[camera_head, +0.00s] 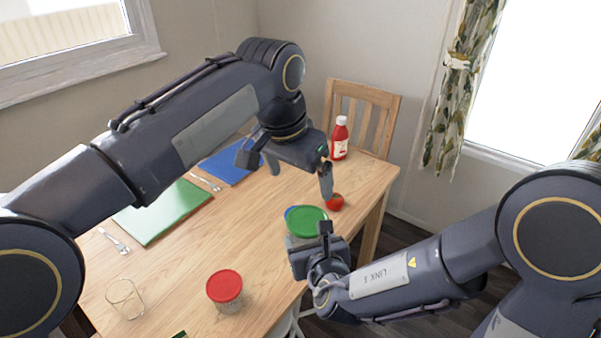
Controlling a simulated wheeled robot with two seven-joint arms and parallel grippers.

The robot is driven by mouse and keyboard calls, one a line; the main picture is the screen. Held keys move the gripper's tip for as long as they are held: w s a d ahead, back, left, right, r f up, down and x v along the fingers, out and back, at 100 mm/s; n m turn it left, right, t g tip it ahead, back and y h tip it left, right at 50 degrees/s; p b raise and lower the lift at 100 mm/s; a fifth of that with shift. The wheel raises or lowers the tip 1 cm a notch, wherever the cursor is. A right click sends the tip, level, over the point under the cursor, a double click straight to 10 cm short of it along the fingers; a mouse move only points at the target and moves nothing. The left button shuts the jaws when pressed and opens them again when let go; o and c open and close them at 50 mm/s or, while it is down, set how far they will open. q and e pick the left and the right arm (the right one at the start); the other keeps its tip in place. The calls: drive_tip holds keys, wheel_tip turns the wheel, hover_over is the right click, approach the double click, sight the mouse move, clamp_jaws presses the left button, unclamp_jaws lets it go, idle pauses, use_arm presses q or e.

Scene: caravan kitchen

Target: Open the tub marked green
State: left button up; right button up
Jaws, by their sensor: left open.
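The tub with a green lid (308,218) stands near the right edge of the wooden table, and its lid is on. My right gripper (325,232) is at the tub's near side and hides part of its body. I cannot tell whether it touches the tub or how its jaws stand. My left gripper (300,185) is open above the table, behind the green lid, with its fingers pointing down and apart. Nothing shows between them.
Something blue (289,212) shows just behind the green lid. A red tomato (335,202) and a red bottle (340,138) stand beyond. A red-lidded tub (225,287) and a glass (125,299) stand nearer. Green (160,213) and blue (228,166) mats lie left.

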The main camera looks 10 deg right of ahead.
sight(312, 217)
use_arm(q)
drive_tip(key=x, duration=1.2)
drive_tip(key=shift+d, duration=0.1)
drive_tip(key=c, duration=0.9)
drive_tip(key=shift+o, duration=0.2)
drive_tip(key=shift+r, duration=0.15)
drive_tip(key=shift+r, duration=0.9)
